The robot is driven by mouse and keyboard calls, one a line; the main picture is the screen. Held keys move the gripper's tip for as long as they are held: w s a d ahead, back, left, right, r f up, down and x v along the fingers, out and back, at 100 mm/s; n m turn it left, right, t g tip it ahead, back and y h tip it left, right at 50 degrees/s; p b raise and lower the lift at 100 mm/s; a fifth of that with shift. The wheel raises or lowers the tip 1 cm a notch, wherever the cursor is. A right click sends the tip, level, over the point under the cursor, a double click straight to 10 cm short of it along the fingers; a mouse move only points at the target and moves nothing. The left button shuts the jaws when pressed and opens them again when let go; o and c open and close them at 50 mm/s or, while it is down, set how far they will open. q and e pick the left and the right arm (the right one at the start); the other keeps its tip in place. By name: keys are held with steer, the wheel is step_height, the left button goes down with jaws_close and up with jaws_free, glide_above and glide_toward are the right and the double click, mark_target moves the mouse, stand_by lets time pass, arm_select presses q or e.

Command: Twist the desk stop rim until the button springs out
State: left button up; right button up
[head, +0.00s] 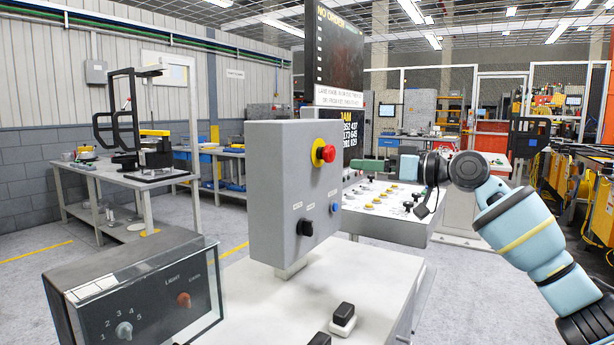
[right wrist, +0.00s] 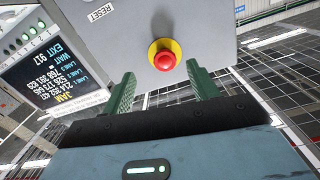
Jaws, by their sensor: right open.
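The desk stop is a red mushroom button (head: 327,153) on a yellow base, on the right-facing side of a grey upright box (head: 275,190). It also shows in the right wrist view as a red button (right wrist: 162,60) with a yellow ring, ahead of the fingertips and between them. My right gripper (head: 358,167) comes in from the right, with its green fingers pointing at that side of the box. It is open and empty, and a gap shows between fingers and button. The fingers also show in the right wrist view (right wrist: 161,75). My left gripper is not in view.
Below the stop are a black knob (head: 305,228) and a small blue button (head: 334,208). A clear-covered switch box (head: 130,300) stands at the front left. A black rocker switch (head: 343,315) sits on the white desk top (head: 270,300). A button console (head: 385,205) stands behind.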

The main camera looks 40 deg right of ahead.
mark_target(332, 153)
steer(key=w+p, duration=0.1)
steer(key=w+a+r+p, duration=0.1)
steer(key=w, duration=0.1)
steer(key=w+r+p, duration=0.1)
steer(key=w, duration=0.1)
steer(key=shift+w+a+r, duration=0.1)
steer(key=shift+w+a, duration=0.1)
steer(key=shift+a, duration=0.1)
steer(key=shift+w+a+p, duration=0.25)
steer(key=shift+w+p, duration=0.15)
steer(key=shift+w, duration=0.3)
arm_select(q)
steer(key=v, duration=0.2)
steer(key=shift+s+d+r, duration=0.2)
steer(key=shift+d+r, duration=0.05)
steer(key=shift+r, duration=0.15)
arm_select(e)
steer(key=shift+f, duration=0.2)
steer(key=c, duration=1)
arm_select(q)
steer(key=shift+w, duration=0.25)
